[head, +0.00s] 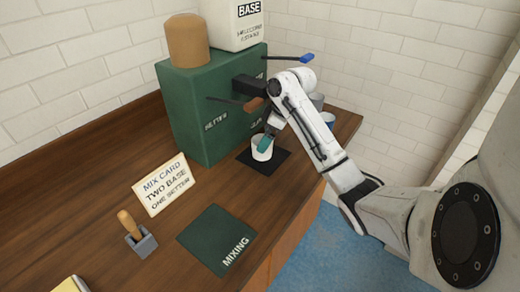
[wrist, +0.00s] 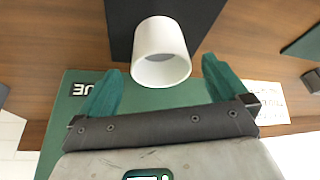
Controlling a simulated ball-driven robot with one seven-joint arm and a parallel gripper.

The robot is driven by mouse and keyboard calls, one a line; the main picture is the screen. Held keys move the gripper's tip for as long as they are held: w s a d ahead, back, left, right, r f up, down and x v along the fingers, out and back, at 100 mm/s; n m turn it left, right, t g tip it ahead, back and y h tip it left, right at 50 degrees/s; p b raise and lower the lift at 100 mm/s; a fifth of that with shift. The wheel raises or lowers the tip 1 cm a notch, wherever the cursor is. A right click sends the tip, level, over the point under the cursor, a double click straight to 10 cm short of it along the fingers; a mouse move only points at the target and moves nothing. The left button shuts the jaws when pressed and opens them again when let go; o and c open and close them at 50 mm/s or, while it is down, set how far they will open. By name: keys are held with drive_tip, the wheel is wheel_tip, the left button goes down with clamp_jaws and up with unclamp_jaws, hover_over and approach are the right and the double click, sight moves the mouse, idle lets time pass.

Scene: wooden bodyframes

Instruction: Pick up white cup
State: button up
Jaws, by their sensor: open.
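The white cup (head: 262,152) stands on a black square mat (head: 281,163) in front of the green dispenser box. It also shows in the wrist view (wrist: 161,40), with its open rim facing the camera. My gripper (head: 266,142) is at the cup, and one teal finger covers part of it in the head view. In the wrist view my gripper (wrist: 163,66) is open, with one teal finger on each side of the cup's rim and a gap on both sides. The cup is not held.
The green dispenser (head: 200,120) has levers sticking out over the mat, close to my arm. Grey and blue-rimmed containers (head: 327,118) stand behind my arm.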

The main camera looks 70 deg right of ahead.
sight(255, 141)
drive_tip(key=shift+p+x, duration=0.55)
drive_tip(key=shift+x, duration=2.15)
drive_tip(key=shift+w+r, duration=0.1)
drive_tip(key=shift+w, duration=0.05)
drive_tip(key=c, duration=1.1)
drive_tip(key=shift+c, duration=0.8)
drive_tip(key=shift+r, duration=0.15)
